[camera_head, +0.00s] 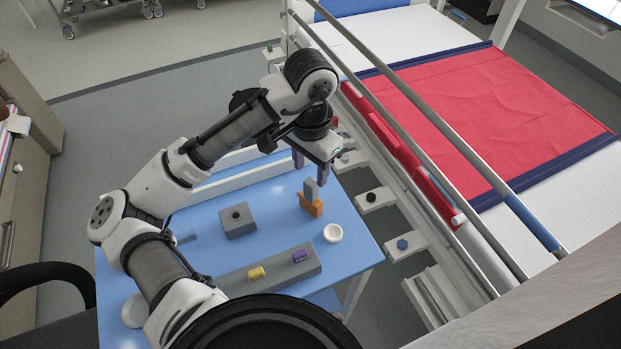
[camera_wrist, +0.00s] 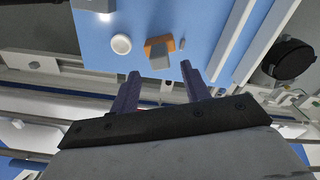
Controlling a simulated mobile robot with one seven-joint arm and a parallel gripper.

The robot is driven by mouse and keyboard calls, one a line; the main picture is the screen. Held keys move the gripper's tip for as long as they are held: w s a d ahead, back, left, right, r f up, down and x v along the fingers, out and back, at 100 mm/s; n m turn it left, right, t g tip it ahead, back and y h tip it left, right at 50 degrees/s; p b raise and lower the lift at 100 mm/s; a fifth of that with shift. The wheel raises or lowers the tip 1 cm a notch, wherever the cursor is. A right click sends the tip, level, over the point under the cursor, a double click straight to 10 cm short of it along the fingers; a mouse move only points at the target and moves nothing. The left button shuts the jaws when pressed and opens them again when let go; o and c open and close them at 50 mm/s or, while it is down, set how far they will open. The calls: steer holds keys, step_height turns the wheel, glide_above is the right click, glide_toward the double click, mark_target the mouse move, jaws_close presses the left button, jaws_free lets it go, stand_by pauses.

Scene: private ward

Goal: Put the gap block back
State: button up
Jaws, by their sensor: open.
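On the blue table (camera_head: 345,205), a small upright grey block (camera_head: 311,190) stands at an orange block (camera_head: 312,207). Both also show in the wrist view, the grey block (camera_wrist: 159,62) nearer my gripper than the orange block (camera_wrist: 157,45). Nothing is labelled, so I cannot tell for sure which piece is the gap block. My gripper (camera_head: 310,168) is open and empty, pointing down close above the grey block. In the wrist view its two dark fingers (camera_wrist: 160,71) stand apart, with no block held between them.
A square grey block with a dark hole (camera_head: 238,220) and a long grey block (camera_head: 305,265) with a yellow piece (camera_head: 257,272) and a purple piece (camera_head: 299,256) lie nearby. A white round dish (camera_head: 333,233) sits right. Bed rails (camera_head: 440,140) run along the table's right.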

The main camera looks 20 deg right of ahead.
step_height(320, 180, up, 6)
steer(key=shift+r, duration=0.2)
steer(key=shift+s, duration=0.1)
stand_by(0.5)
